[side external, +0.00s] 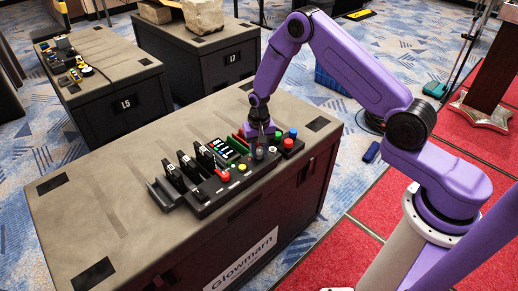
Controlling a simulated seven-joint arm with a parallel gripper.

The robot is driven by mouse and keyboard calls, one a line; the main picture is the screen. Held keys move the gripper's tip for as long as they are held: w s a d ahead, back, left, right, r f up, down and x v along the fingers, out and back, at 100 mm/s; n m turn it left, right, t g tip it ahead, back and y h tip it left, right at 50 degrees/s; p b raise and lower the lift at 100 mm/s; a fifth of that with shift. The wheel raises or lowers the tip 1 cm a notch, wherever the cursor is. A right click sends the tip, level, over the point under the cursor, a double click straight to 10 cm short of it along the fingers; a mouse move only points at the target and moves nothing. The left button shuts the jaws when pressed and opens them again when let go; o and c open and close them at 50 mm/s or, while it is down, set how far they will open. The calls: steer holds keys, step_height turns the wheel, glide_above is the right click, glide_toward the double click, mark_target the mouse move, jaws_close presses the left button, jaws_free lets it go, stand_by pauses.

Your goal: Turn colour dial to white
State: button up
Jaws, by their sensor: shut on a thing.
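A black control panel (206,203) lies on top of the large grey-brown case. My gripper (259,148) points down at the panel's right part and is shut on a small grey knob (259,154), which appears to be the colour dial. The fingers cover much of it, so its pointer and setting cannot be read. A yellow button (242,168) and a red button (223,175) sit to its left on the panel.
A small black box with blue (293,132) and red (288,143) knobs stands close to the right of my gripper. Several upright black modules (188,168) stand at the panel's left. The case's left top (90,205) is clear. Other cases (100,75) stand behind.

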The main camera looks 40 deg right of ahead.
mark_target(259, 152)
steer(key=o, duration=1)
steer(key=shift+o, duration=0.2)
step_height(259, 152, up, 18)
steer(key=shift+f, duration=0.25)
